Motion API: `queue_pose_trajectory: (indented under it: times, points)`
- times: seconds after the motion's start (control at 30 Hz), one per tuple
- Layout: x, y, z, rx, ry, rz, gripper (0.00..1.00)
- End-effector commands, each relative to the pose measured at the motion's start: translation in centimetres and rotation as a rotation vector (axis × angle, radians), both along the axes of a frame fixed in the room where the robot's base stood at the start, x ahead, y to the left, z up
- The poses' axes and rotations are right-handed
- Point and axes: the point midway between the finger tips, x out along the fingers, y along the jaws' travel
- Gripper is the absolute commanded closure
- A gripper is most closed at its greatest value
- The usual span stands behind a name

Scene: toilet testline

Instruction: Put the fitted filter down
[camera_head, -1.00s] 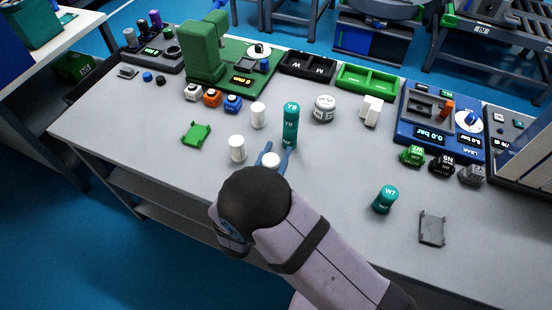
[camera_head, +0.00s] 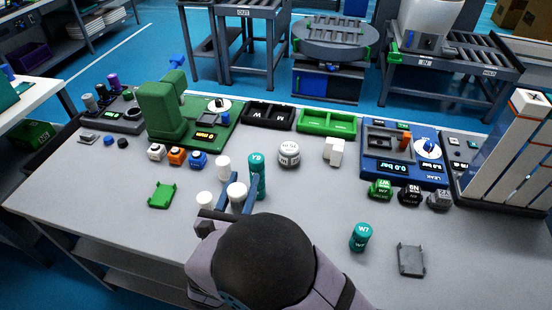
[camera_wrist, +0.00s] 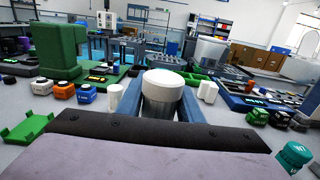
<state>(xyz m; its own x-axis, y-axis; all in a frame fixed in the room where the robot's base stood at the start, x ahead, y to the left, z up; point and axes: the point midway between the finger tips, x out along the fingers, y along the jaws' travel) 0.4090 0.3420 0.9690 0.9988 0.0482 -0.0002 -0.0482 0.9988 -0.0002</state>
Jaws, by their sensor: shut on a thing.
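My gripper (camera_head: 234,198) is shut on a white-topped cylinder (camera_head: 237,191), which I take to be the fitted filter. In the wrist view the cylinder (camera_wrist: 163,92) stands upright between my two blue fingers (camera_wrist: 160,104), with a pale top and a grey, metallic-looking body. Its underside is hidden by my wrist, so I cannot tell whether it touches the table. Two similar white cylinders stand close by, one behind (camera_head: 223,167) and one to the left (camera_head: 205,201). A tall teal piece (camera_head: 257,176) stands just behind and right of my gripper.
A grey-white jar (camera_head: 289,153), white block (camera_head: 334,151) and several coloured cubes stand further back. A green bracket (camera_head: 161,195) lies left. A teal cylinder (camera_head: 360,236) and grey bracket (camera_head: 411,260) are right. The grey tabletop (camera_head: 310,205) between is clear.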

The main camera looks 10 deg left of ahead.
Motion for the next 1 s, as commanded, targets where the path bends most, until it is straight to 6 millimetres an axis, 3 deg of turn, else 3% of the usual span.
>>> queue_pose_trajectory:
  times: [0.2, 0.57, 0.6, 0.87, 1.0]
  points:
    - [0.0, 0.0, 4.5, 0.008, -0.003, 0.000, 0.90]
    - [0.0, 0.0, 10.1, 0.004, -0.002, 0.000, 0.90]
    - [1.0, 0.2, 9.2, 0.001, 0.000, 0.002, 0.90]
    - [6.8, 1.8, 8.3, 0.002, -0.001, 0.039, 0.90]
    - [11.5, 2.1, 8.0, 0.002, -0.003, 0.066, 0.90]
